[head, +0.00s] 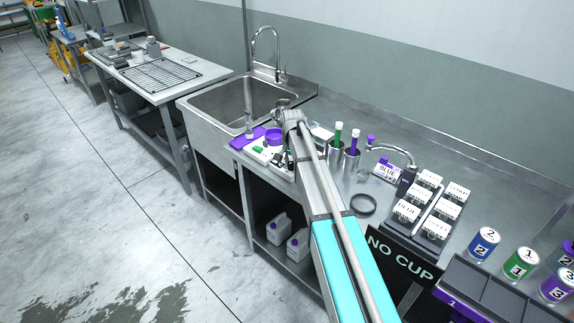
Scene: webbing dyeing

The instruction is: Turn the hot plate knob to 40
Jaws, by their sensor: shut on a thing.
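The hot plate (278,169) appears as a small white unit near the front edge of the steel counter, right of the sink. It is partly hidden by my arm. My gripper (288,161) is at the right end of this unit, pointing down, with its dark fingers small in the picture. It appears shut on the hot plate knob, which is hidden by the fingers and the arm. The knob's pointer and scale numbers cannot be read from here.
Metal cups with green and purple-capped tools (338,135) stand right of my arm. Labelled boxes (408,211), a NO CUP sign (402,258) and numbered cans (484,243) are further right. The sink (215,128) is left.

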